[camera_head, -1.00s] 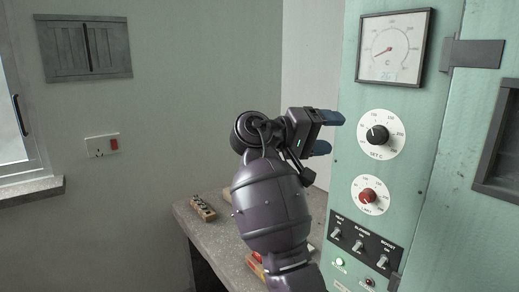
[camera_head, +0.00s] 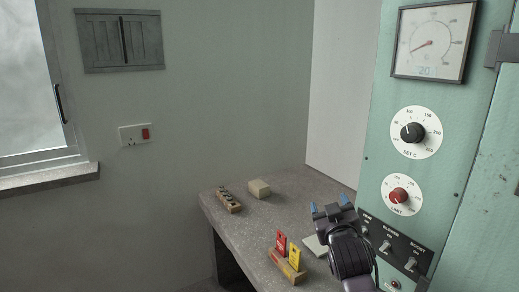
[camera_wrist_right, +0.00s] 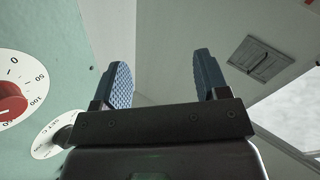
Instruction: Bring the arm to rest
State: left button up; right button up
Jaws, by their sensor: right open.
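My right gripper (camera_head: 331,208) is low in the head view, in front of the green panel's left edge and over the right part of the concrete bench (camera_head: 245,228). Its two blue fingers stand apart with nothing between them. They also show apart and empty in the right wrist view (camera_wrist_right: 160,82). The gripper appears clear of the panel's knobs. My left gripper is not in view.
The green panel (camera_head: 375,150) carries a dial gauge (camera_head: 432,42), a black knob (camera_head: 412,132), a red knob (camera_head: 398,195) and a row of switches (camera_head: 386,247). On the bench are a wooden rack (camera_head: 229,202), a beige block (camera_head: 259,188) and a holder with red and yellow tags (camera_head: 288,268).

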jog(key=s+d+f+m+g, duration=0.1)
jog(key=s+d+f+g, duration=0.1)
jog(key=s+f, duration=0.9)
jog(key=s+d+f+m+g, duration=0.1)
jog(key=s+d+f+g, duration=0.2)
jog(key=s+f, duration=0.8)
jog(key=s+d+f+g, duration=0.2)
jog(key=s+d+f, duration=0.3)
jog(key=s+f, duration=0.6)
jog(key=shift+s+d+f+m, duration=0.25)
jog(key=shift+s+f+m, duration=0.15)
jog(key=shift+s, duration=0.7)
